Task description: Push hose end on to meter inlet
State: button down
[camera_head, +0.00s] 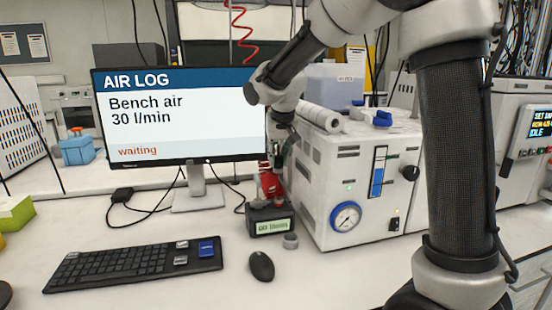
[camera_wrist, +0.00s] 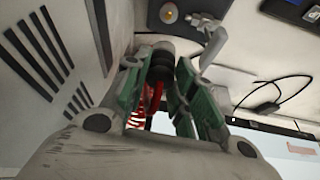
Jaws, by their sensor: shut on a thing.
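My gripper (camera_head: 277,158) is in front of the right side of the monitor, above the meter (camera_head: 268,218), a dark box with a green display on the bench. In the wrist view my gripper (camera_wrist: 172,85) has its green-padded fingers around a black ribbed hose end (camera_wrist: 160,62), with the red hose (camera_wrist: 150,102) running behind it. In the head view a red piece (camera_head: 270,184) shows between my gripper and the meter; I cannot tell whether it is hose or part of the meter.
A white reactor cabinet (camera_head: 352,180) with a gauge stands close to the right of the meter. The monitor (camera_head: 180,115) stands close to the left. A keyboard (camera_head: 135,265), a mouse (camera_head: 262,266) and a small grey cylinder (camera_head: 290,240) lie in front.

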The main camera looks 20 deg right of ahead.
jog(key=shift+s, duration=0.1)
jog(key=shift+f, duration=0.15)
jog(key=shift+f+m, duration=0.15)
jog(key=shift+m, duration=0.15)
jog(key=shift+f, duration=3.65)
jog(key=shift+s+f, duration=0.1)
jog(key=shift+f, duration=0.7)
jog(key=c, duration=1.1)
grip_release()
jog(key=o, duration=0.5)
